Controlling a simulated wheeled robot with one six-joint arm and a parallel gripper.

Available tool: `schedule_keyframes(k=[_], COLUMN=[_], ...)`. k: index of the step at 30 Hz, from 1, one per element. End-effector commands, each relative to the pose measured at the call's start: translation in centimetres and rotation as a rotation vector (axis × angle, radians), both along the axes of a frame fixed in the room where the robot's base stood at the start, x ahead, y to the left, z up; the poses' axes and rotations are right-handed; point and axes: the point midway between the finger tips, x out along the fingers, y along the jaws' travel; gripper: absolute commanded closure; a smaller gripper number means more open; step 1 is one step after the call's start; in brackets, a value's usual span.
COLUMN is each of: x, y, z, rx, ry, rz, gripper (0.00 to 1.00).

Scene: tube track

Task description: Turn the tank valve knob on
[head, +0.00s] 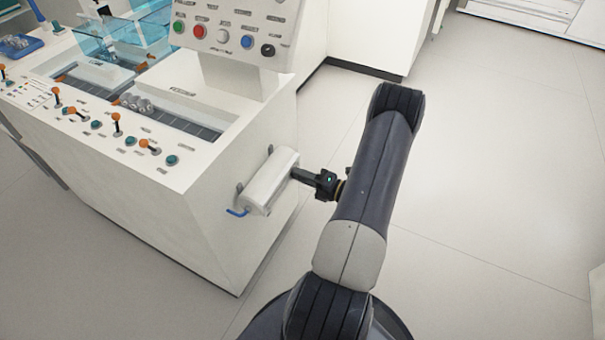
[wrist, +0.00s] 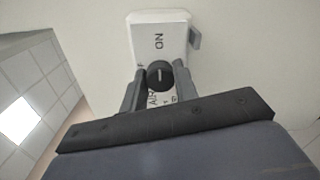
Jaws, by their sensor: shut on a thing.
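The white tank (head: 271,181) is fixed to the side wall of the machine cabinet, with a blue hose end at its lower left. It also shows in the wrist view (wrist: 157,35), where dark lettering is on its white face. The black round valve knob (wrist: 160,75) with a pale line mark is at the tank's end. My gripper (wrist: 159,84) is shut on the knob, one finger on each side of it. In the head view my gripper (head: 300,175) meets the right end of the tank, and the knob is hidden there.
The cabinet's control panel (head: 228,38) has several coloured buttons. Several orange-tipped levers (head: 117,122) and teal buttons line the cabinet's top front edge. The floor (head: 490,160) to the right of my arm is clear. A white counter (head: 375,35) stands behind.

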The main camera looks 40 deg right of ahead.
Motion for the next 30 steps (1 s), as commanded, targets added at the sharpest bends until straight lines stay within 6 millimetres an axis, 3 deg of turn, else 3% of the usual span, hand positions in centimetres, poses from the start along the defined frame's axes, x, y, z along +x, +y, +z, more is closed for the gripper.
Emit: schedule_keyframes(k=[19, 20, 27, 30], x=[-0.01, -0.01, 0.0, -0.01], y=[-0.03, -0.03, -0.02, -0.01], z=[-0.08, -0.08, -0.05, -0.04], rx=[0.046, 0.046, 0.045, 0.045], ry=[0.02, 0.02, 0.019, 0.019], rz=[-0.001, -0.001, -0.001, 0.0], gripper=[0.94, 0.7, 0.5, 0.5])
